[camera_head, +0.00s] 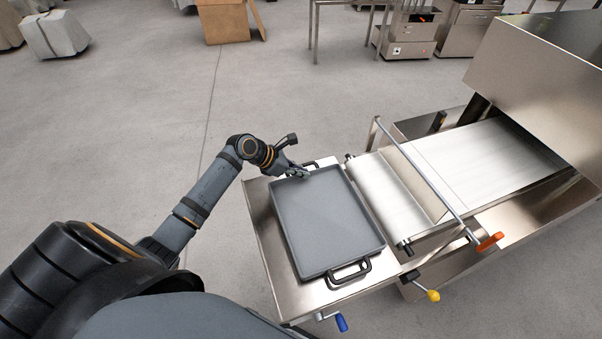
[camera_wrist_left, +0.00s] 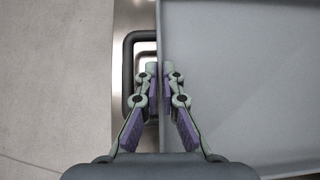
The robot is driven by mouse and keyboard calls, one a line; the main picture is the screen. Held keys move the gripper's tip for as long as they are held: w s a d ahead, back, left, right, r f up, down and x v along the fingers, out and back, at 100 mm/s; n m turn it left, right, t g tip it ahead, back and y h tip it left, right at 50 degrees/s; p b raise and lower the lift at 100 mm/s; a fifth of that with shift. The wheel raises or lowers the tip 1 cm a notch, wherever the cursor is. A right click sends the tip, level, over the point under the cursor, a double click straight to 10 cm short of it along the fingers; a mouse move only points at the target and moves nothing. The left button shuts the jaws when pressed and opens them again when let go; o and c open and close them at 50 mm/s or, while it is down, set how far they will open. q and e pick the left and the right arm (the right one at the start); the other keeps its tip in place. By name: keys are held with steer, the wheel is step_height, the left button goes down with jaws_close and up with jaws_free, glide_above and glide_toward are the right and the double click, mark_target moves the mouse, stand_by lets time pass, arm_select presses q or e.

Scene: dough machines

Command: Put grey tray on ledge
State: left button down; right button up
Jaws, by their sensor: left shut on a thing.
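The grey tray (camera_head: 328,222) is a shallow rectangle with a black handle at each end. It lies on, or just over, the steel ledge (camera_head: 262,212) at the left end of the dough machine; any small gap under it cannot be told. My left gripper (camera_head: 300,174) is at the tray's far edge, beside the far handle. In the left wrist view the fingers (camera_wrist_left: 160,78) are shut on the tray's rim, one on each side. The tray (camera_wrist_left: 235,70) fills the right there, with the black handle (camera_wrist_left: 128,70) just left of the fingers. My right gripper is not in view.
The conveyor belt (camera_head: 488,155) and roller of the machine adjoin the ledge on the right. A bar with an orange knob (camera_head: 490,242) crosses it. Yellow (camera_head: 433,295) and blue (camera_head: 341,322) knobs stick out at the near side.

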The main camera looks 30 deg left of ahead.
arm_select(q)
steer(key=shift+f, duration=0.55)
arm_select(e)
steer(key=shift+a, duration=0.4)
arm_select(q)
steer(key=c, duration=1.5)
jaws_free()
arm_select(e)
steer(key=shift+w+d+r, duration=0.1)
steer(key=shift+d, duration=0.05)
